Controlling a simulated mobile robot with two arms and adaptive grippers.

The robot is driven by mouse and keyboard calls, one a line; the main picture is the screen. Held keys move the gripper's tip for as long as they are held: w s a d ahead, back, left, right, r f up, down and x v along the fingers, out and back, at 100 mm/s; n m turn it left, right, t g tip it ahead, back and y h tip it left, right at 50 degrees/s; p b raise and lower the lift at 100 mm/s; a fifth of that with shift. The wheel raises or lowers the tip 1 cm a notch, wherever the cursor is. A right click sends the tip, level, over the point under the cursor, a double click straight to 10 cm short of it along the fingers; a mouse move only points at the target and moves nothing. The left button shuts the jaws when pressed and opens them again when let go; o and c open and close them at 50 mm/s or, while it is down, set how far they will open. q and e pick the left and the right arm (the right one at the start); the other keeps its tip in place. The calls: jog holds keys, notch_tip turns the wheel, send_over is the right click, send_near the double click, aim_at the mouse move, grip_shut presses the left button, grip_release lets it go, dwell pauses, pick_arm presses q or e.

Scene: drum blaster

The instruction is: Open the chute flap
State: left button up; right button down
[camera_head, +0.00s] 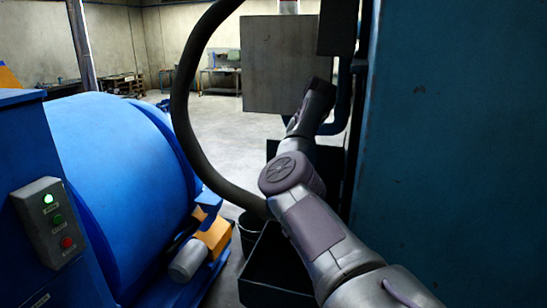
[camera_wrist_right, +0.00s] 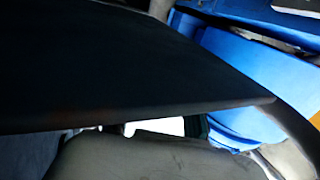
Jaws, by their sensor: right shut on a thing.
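The chute flap appears to be the flat grey square panel (camera_head: 284,62) at the upper middle of the head view, beside the tall blue-green machine. My right arm reaches up to its lower right side. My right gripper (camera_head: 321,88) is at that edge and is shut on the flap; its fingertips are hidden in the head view. In the right wrist view a large dark plate (camera_wrist_right: 110,70), seemingly the flap close up, fills the upper left, with its straight edge running across. My left gripper is not in view.
A blue drum machine (camera_head: 115,170) with a control box (camera_head: 48,222) stands at the left, its top light green. A thick dark hose (camera_head: 180,110) curves down the middle. The blue-green cabinet wall (camera_head: 460,140) closes the right. A dark open bin (camera_head: 262,292) is below my arm. Open floor lies beyond.

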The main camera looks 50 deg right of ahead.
jog(key=shift+w+f, duration=0.1)
jog(key=shift+f, duration=0.1)
dwell(0.3)
jog(key=c, duration=1)
grip_release()
jog(key=shift+c, duration=0.2)
jog(key=shift+o, duration=1.3)
jog(key=shift+w+d, duration=0.1)
jog(key=v, duration=0.7)
jog(key=shift+r, duration=0.15)
